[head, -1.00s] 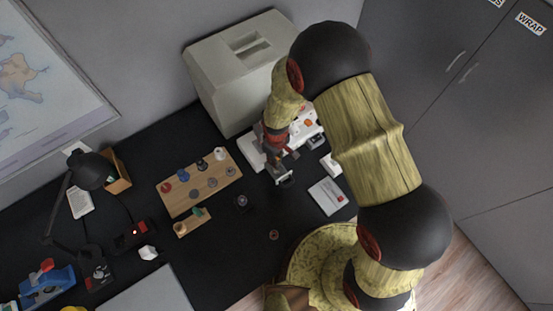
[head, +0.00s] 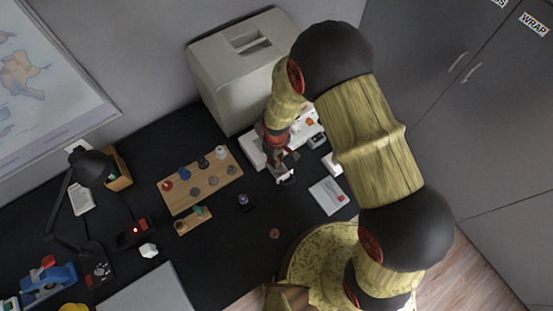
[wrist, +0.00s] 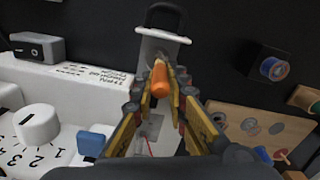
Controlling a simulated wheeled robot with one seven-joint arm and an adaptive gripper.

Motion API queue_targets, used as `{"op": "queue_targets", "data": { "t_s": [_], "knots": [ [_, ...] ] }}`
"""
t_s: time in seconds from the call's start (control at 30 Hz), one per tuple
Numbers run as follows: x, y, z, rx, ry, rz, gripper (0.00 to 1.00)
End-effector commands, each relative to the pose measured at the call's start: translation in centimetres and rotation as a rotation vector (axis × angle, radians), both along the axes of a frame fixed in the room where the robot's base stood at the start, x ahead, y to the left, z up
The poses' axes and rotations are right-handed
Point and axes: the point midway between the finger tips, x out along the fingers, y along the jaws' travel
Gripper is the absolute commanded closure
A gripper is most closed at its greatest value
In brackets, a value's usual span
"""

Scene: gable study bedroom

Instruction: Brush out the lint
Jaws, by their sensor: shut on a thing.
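My gripper (wrist: 160,98) is shut on an orange rod-like piece (wrist: 158,76), which looks like the handle of a small brush; its far end is hard to make out. The white machine (wrist: 70,85) lies beside and under the gripper at the left of the wrist view, with a numbered dial (wrist: 36,123) and a blue button (wrist: 92,141). A pale plate with a dark loop (wrist: 163,36) is just beyond the fingertips. In the head view my gripper (head: 286,172) is low at the white machine's front edge (head: 252,156). I cannot make out any lint.
A wooden board (head: 172,205) with several spools stands left of the machine. A dark spool (head: 244,202) and a small brown disc (head: 275,233) lie on the black table. A large grey case (head: 215,85) stands behind.

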Motion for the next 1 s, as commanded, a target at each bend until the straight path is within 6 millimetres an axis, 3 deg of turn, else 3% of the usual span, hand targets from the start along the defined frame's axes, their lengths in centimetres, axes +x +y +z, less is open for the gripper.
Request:
{"op": "queue_targets", "data": {
  "t_s": [1.0],
  "knots": [
    [-0.77,-0.64,-0.01,-0.001,0.001,0.001,1.00]
  ]
}}
